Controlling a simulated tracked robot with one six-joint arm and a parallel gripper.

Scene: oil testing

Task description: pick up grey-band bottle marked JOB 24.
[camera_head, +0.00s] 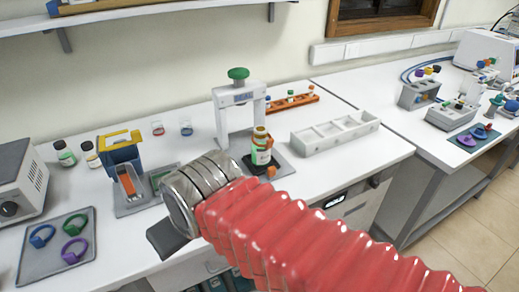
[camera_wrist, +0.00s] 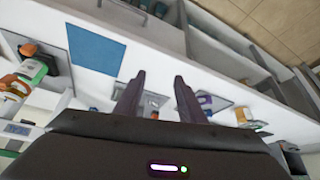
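No label marked JOB 24 is readable in either view. Two small dark-capped bottles stand at the back left of the bench in the head view: a green-banded bottle (camera_head: 65,153) and a pale-labelled bottle (camera_head: 91,155), whose band may be grey but is too small to tell. An amber bottle with a green label (camera_head: 261,150) stands under the white press frame; it also shows at the left of the wrist view (camera_wrist: 32,72). My gripper (camera_wrist: 157,92) is open, with nothing between its two dark fingers.
A blue-and-yellow holder (camera_head: 122,150), a tray of coloured rings (camera_head: 43,262), a white press (camera_head: 221,112) and a white compartment rack (camera_head: 335,137) stand around my arm. A grey instrument (camera_head: 22,180) is at far left. Bench space behind the press is partly clear.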

